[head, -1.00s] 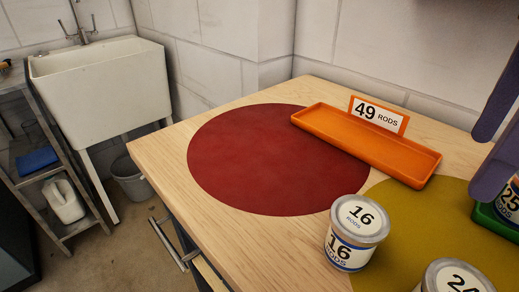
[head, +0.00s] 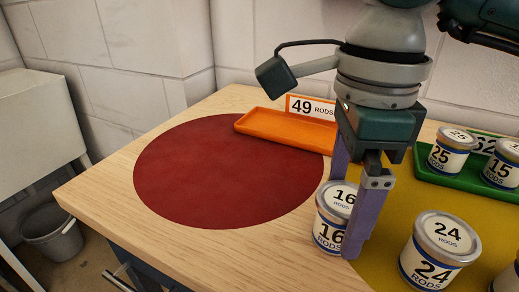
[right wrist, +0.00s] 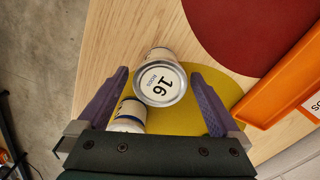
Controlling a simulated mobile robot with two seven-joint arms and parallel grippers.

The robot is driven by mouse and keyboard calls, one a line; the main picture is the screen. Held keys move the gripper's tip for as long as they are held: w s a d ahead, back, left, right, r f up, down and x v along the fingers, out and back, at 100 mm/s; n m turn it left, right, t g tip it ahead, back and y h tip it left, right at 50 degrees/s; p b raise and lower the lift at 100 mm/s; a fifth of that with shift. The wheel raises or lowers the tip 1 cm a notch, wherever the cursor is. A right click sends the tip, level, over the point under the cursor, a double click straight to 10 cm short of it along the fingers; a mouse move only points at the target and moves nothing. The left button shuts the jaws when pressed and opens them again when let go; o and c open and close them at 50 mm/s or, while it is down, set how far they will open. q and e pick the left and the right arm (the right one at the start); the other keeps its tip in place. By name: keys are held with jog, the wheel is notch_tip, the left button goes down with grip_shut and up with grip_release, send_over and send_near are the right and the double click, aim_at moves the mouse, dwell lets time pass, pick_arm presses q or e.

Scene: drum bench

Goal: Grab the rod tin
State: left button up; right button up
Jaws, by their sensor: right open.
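The rod tin marked 16 (head: 330,226) stands upright by the edges of the red and yellow discs, with a grey-rimmed white lid. My right gripper (head: 347,215) is over it, pointing down, its purple fingers open. The near finger hides the tin's right part in the head view. In the right wrist view the tin 16 (right wrist: 160,84) shows between the open fingers (right wrist: 160,76), with a gap on each side. Another tin marked 24 (head: 435,252) stands to the right. My left gripper is not in view.
An orange tray (head: 275,131) with a 49 rods card (head: 302,107) lies behind. The red disc (head: 220,180) is otherwise clear; the yellow disc (head: 378,262) lies right.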

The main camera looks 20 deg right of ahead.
jog(key=shift+f, duration=0.25)
jog(key=c, duration=1.5)
jog(key=shift+o, duration=0.2)
jog(key=shift+r, duration=0.15)
